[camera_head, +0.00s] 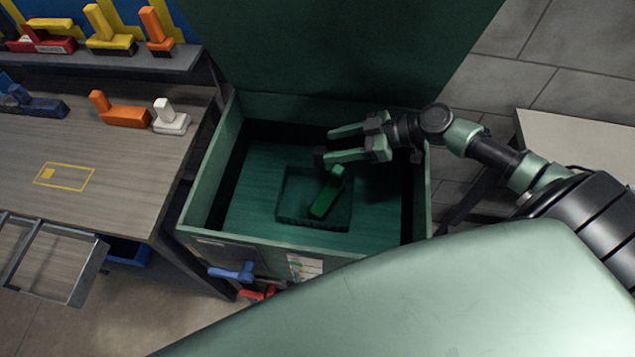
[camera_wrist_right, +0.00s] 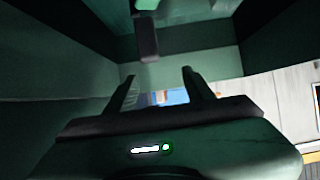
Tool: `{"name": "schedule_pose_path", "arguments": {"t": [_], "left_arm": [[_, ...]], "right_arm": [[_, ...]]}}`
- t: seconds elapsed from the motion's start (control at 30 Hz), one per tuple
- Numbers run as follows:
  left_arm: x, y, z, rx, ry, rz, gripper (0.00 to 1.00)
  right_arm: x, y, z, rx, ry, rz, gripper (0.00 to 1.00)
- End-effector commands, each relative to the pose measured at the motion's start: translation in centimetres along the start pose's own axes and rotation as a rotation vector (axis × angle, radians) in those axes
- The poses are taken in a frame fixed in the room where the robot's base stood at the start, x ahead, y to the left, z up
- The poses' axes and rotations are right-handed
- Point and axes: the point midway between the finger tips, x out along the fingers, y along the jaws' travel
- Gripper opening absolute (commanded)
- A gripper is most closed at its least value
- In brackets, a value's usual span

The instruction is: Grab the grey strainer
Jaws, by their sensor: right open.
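My right gripper (camera_head: 328,146) is open inside the green box, above its floor, with its fingers pointing left. In the right wrist view its two fingers (camera_wrist_right: 160,82) stand apart, with nothing held. A dark grey block (camera_head: 319,158) shows at the tip of the lower finger; a dark block (camera_wrist_right: 147,40) also shows beyond the fingers in the wrist view. I cannot tell whether this is the grey strainer. A green piece (camera_head: 327,196) lies on a dark tray (camera_head: 287,212) on the box floor. My left gripper is out of view.
The box walls (camera_head: 207,180) surround my right gripper, and the raised lid (camera_head: 340,50) stands behind. On the left table (camera_head: 60,140) are an orange piece (camera_head: 125,116) and a whitish piece (camera_head: 170,119). A shelf behind holds several coloured pieces. A metal frame (camera_head: 50,282) is at lower left.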

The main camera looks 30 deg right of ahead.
Motion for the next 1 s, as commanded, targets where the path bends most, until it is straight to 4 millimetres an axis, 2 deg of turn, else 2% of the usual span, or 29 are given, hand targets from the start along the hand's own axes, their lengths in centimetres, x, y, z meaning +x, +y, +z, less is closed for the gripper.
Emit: {"name": "schedule_pose_path", "arguments": {"t": [0.03,0.5,0.67,1.0], "left_arm": [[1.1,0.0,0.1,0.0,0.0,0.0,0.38],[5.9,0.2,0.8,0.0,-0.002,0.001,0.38],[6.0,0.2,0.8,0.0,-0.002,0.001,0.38],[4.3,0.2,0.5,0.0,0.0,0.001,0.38]], "right_arm": [[0.5,0.0,1.0,0.0,0.0,0.0,0.53],[2.8,0.0,5.2,0.0,0.0,0.0,0.53],[3.5,0.1,5.3,0.0,0.002,0.0,0.53],[7.2,0.6,4.8,-0.001,0.003,0.0,0.53]]}}
